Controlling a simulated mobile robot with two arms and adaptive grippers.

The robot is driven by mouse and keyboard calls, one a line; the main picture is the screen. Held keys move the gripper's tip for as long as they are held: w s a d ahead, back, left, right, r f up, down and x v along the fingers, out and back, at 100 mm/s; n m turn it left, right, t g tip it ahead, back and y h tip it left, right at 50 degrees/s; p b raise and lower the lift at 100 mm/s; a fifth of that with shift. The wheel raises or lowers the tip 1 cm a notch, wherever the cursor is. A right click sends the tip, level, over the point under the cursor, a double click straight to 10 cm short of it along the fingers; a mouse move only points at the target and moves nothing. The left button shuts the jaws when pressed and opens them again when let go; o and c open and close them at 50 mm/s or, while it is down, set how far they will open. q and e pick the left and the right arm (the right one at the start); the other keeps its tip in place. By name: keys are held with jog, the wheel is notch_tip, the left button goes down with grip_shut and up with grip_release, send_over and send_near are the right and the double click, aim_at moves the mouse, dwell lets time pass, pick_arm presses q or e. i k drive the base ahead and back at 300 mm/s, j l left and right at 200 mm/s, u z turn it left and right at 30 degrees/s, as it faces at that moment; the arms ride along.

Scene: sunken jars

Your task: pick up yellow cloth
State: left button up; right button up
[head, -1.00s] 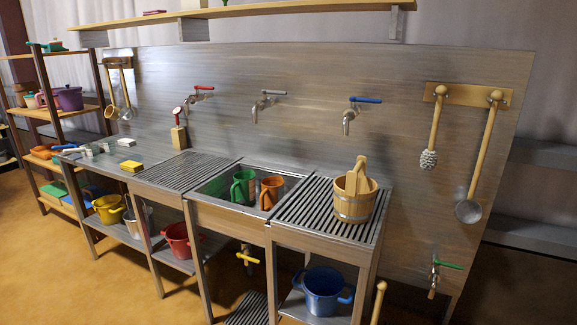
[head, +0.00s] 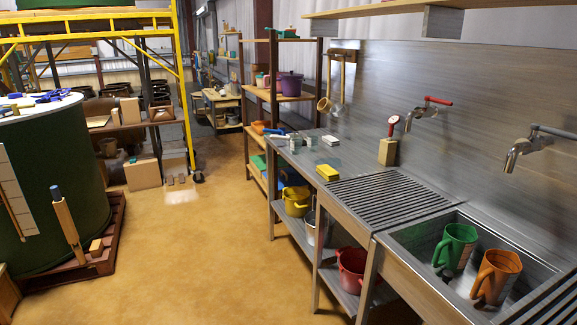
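A small yellow block-like item (head: 327,173), which may be the folded yellow cloth, lies on the grey counter (head: 345,160) left of the ribbed drainboard. It looks flat-topped and too small to tell its material. Neither of my grippers shows in the head view.
A sink (head: 407,236) holds a green mug (head: 455,247) and an orange mug (head: 495,276). A white block (head: 331,140) and glasses stand on the counter. A yellow pot (head: 297,201) and a red pot (head: 352,268) sit below. A green tank (head: 48,190) stands left; floor between is clear.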

aim_at(328, 172)
jog(key=i+j+u, duration=0.1)
jog(key=i+u, duration=0.25)
jog(key=i, duration=0.25)
jog(key=i+u, duration=0.4)
jog(key=i, duration=0.2)
jog(key=i+z, duration=0.3)
jog(key=i, duration=0.25)
jog(key=i+j+z, duration=0.35)
jog(key=i, duration=0.2)
jog(key=l, duration=0.1)
